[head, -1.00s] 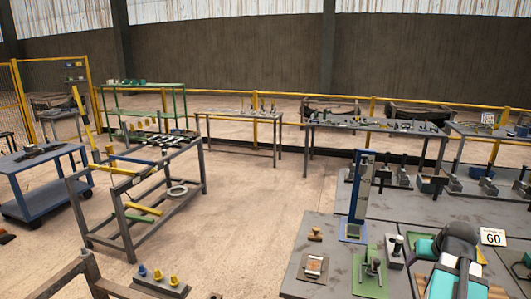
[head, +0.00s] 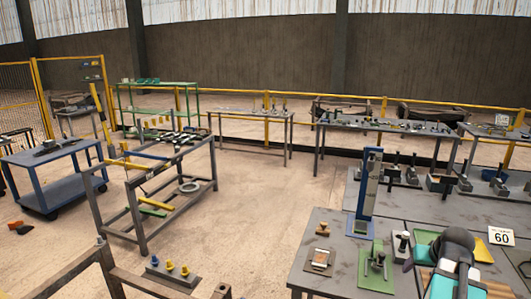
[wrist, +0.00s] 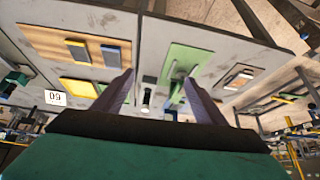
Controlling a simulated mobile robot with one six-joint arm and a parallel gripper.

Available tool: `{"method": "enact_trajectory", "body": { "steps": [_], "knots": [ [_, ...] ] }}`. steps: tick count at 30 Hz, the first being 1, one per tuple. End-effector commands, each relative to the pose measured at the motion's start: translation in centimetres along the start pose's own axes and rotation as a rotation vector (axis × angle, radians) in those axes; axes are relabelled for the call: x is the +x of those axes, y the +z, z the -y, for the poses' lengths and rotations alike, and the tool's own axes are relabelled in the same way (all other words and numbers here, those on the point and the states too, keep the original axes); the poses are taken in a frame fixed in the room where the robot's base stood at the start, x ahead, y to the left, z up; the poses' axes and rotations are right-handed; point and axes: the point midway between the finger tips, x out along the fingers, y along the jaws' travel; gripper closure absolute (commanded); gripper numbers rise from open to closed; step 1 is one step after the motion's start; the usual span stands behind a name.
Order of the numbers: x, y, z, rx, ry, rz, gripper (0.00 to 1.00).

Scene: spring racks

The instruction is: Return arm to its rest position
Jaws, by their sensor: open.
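My gripper (wrist: 159,76) shows in the wrist view with its two dark fingers spread apart and nothing between them. In the head view, part of my arm, black and teal, shows at the lower right above the near table (head: 330,262); the fingertips cannot be made out there. My gripper appears apart from all of these.
A grey frame rack (head: 150,200) and blue cart (head: 45,180) stand left. Open floor (head: 265,200) lies between rack and table.

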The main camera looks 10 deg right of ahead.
Motion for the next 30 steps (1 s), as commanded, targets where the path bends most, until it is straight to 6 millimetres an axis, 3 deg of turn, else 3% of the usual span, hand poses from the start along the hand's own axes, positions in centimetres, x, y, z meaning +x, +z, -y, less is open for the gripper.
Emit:
{"method": "enact_trajectory", "body": {
  "steps": [8,11,21,30],
  "knots": [
    [4.8,2.7,5.0,-0.054,-0.055,0.065,0.35],
    [7.3,4.6,7.6,-0.083,-0.082,0.104,0.35],
    [14.9,12.6,16.1,-0.189,-0.161,0.252,0.35],
    [20.1,21.0,22.1,-0.278,-0.205,0.388,0.35]
  ]
}}
